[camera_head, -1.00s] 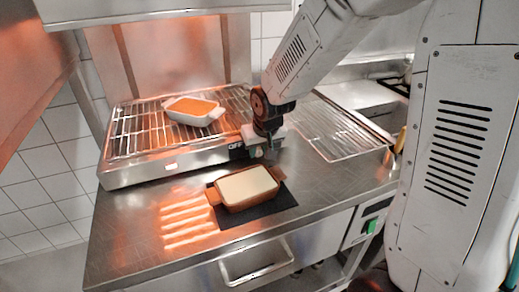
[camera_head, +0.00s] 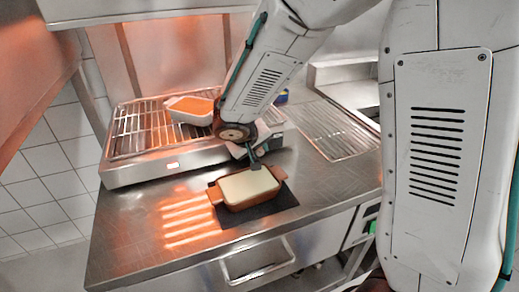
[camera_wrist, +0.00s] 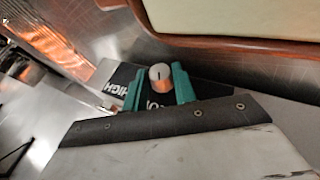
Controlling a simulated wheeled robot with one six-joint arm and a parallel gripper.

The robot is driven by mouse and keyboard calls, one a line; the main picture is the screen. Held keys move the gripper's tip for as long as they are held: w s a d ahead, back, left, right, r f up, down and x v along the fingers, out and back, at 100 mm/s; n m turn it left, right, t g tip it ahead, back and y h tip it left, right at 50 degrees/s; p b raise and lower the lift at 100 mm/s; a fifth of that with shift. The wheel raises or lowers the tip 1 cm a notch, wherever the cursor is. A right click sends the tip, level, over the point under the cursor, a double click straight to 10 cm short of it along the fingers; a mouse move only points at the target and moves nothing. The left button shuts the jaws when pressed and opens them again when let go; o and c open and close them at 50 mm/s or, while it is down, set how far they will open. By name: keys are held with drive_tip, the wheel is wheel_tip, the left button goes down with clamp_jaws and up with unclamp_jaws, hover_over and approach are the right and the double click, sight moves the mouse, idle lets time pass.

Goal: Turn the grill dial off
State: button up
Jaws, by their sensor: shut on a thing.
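The grill (camera_head: 150,172) stands on the steel counter, with an orange glow over its rack and a small lit indicator (camera_head: 172,165) on its front. In the wrist view, the round pale dial (camera_wrist: 160,75) with a dark pointer line sits on a black label panel (camera_wrist: 122,80); the word HIGH shows beside it. My gripper (camera_wrist: 158,84) has its two green fingers on either side of the dial and is shut on it. In the head view my gripper (camera_head: 253,160) is at the right end of the grill front, and my wrist hides the dial there.
A white dish with orange food (camera_head: 190,105) sits on the grill rack. A brown dish with pale filling (camera_head: 248,188) stands on a black mat (camera_head: 285,200) just in front of my gripper. An empty wire rack (camera_head: 340,135) lies to the right. The counter's front left is clear.

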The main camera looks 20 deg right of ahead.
drive_tip(key=shift+a+f+n+h, duration=0.1)
drive_tip(key=shift+a+n+h, duration=0.05)
drive_tip(key=shift+h, duration=0.6)
drive_tip(key=shift+a+f+n+h, duration=0.1)
drive_tip(key=shift+n+h, duration=0.05)
drive_tip(key=shift+h, duration=0.6)
drive_tip(key=o, duration=1)
drive_tip(key=y, duration=0.2)
drive_tip(key=d+m+y, duration=0.1)
drive_tip(key=y, duration=0.1)
drive_tip(key=shift+r, duration=0.35)
drive_tip(key=shift+d+m+y, duration=0.2)
drive_tip(key=shift+m+y, duration=0.2)
drive_tip(key=shift+y, duration=1.6)
